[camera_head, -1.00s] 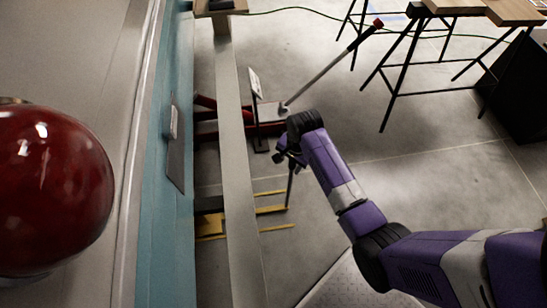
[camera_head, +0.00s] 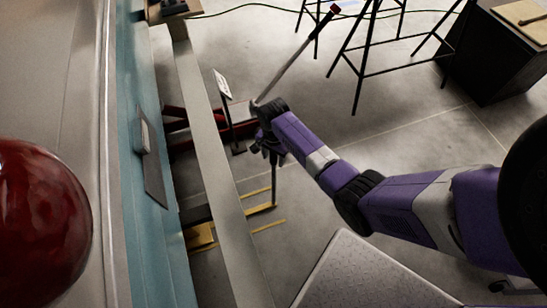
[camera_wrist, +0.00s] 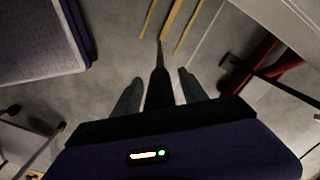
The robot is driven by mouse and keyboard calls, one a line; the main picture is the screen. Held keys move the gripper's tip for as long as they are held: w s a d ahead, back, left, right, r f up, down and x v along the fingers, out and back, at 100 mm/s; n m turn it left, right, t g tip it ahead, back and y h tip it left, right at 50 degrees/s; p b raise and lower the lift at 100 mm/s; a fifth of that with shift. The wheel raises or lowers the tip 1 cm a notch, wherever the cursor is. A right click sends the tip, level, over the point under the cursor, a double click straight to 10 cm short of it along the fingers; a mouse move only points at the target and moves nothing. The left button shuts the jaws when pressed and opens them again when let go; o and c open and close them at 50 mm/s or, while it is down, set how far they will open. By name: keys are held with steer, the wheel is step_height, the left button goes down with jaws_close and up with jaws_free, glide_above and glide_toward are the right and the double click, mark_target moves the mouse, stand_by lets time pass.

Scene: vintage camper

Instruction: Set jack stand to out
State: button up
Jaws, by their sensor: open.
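A low stand with yellow bars (camera_head: 201,236) lies on the floor beside the camper; I take it for the jack stand. A thin dark upright (camera_head: 275,182) rises from its right end. In the wrist view the upright (camera_wrist: 159,75) runs up between my two fingers, and the yellow bars (camera_wrist: 172,20) lie beyond. My gripper (camera_head: 271,150) is open over the top of the upright, with a finger on each side. I cannot tell whether a finger touches it. The bars are partly hidden behind a pale beam.
The pale beam (camera_head: 205,125) runs along the teal camper wall (camera_head: 130,160). A red floor jack (camera_head: 176,118) with a long handle (camera_head: 290,72) stands beyond my gripper. A black-legged table (camera_head: 357,85) is at the back. The floor between is clear.

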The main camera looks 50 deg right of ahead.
steer(key=shift+f, duration=0.1)
jaws_close()
stand_by(1.4)
